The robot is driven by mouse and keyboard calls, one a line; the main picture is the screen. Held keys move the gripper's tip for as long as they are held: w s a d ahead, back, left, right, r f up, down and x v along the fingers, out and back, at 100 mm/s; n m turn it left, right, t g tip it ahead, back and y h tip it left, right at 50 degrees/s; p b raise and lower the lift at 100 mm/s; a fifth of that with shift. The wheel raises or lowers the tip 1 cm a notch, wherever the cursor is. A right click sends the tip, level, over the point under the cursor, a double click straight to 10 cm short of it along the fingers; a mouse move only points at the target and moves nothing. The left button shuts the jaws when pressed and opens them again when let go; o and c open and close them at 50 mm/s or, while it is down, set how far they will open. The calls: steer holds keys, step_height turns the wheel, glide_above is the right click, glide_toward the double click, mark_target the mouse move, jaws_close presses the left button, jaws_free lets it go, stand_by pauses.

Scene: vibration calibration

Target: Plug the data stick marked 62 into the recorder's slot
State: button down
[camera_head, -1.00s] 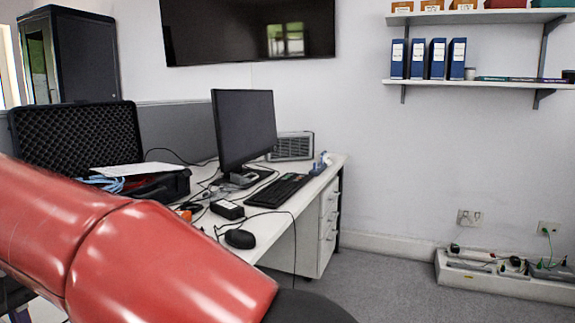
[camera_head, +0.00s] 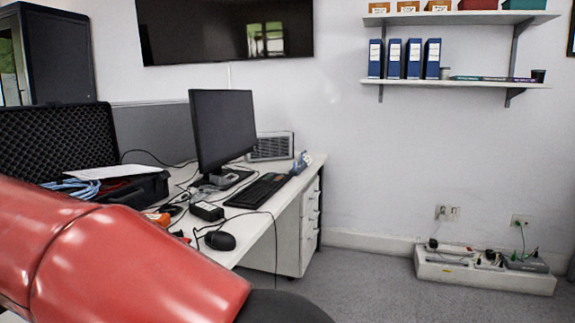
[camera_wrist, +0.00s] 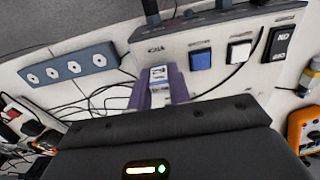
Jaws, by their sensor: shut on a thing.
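In the wrist view my gripper (camera_wrist: 159,96) has two purple fingers shut on a small, pale stick with a blue and white end (camera_wrist: 160,74), which I take to be a data stick. Its marking is too small to read. The stick is in front of a white panel; I cannot tell whether it touches it. Beside it on the panel are a blue square piece (camera_wrist: 200,60), a white-and-dark one (camera_wrist: 238,52) and a black one with white lettering (camera_wrist: 280,42). I cannot make out which thing is the recorder, or its slot. The head view does not show my gripper.
In the wrist view a grey-blue block with several round sockets (camera_wrist: 50,73) lies left, among black cables. An orange device (camera_wrist: 303,130) is at right. The head view shows a desk with a monitor (camera_head: 222,130), keyboard (camera_head: 256,190), mouse (camera_head: 220,240) and open black case (camera_head: 55,145).

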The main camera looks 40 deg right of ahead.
steer(key=shift+f, duration=0.1)
stand_by(0.3)
steer(key=c, duration=1.2)
jaws_free()
steer(key=shift+r+p, duration=1.25)
steer(key=shift+r, duration=1.3)
steer(key=shift+r, duration=0.1)
